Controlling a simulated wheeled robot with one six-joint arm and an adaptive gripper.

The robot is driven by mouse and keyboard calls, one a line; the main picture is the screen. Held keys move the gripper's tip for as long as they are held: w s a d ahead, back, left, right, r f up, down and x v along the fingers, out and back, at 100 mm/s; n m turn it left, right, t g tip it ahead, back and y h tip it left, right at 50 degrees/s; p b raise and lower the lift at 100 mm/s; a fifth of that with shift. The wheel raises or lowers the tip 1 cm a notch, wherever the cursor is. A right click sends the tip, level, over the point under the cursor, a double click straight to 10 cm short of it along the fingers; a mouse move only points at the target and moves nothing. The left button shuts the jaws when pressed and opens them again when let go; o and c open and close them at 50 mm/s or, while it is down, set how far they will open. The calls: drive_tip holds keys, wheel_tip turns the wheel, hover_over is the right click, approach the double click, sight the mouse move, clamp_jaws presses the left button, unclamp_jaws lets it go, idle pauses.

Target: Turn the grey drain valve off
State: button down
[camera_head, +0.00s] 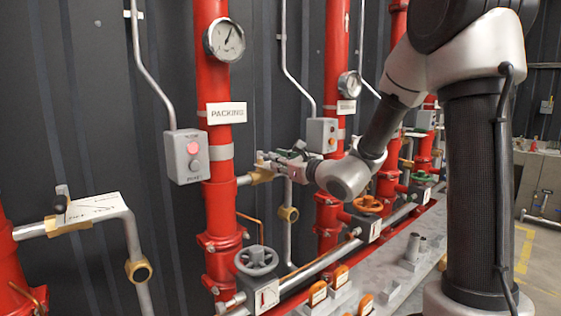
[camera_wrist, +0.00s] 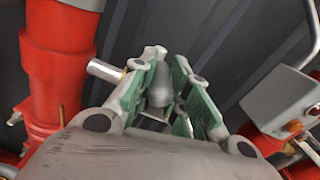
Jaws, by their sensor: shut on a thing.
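My gripper (camera_head: 279,159) reaches from the right to a small brass valve (camera_head: 262,176) on a silver side pipe beside the red pipe labelled PACKING. In the wrist view my gripper (camera_wrist: 168,66) has its green-padded fingers closed around a grey, rounded handle (camera_wrist: 160,88). The handle stands between the pads. The gripper largely hides the handle in the head view. The silver pipe stub (camera_wrist: 105,72) sticks out from the red pipe (camera_wrist: 58,80) on the left. The valve body is mostly hidden behind the fingers in the wrist view.
A grey box with a red lamp (camera_head: 187,155) is left of the red pipe (camera_head: 218,174). A grey handwheel (camera_head: 257,260) and an orange handwheel (camera_head: 368,205) sit lower. A grey box (camera_wrist: 283,103) stands close right.

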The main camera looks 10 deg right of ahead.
idle(0.3)
drive_tip(key=c, duration=1.3)
unclamp_jaws()
drive_tip(key=shift+a, duration=0.1)
drive_tip(key=shift+s, duration=0.1)
drive_tip(key=v, duration=1.2)
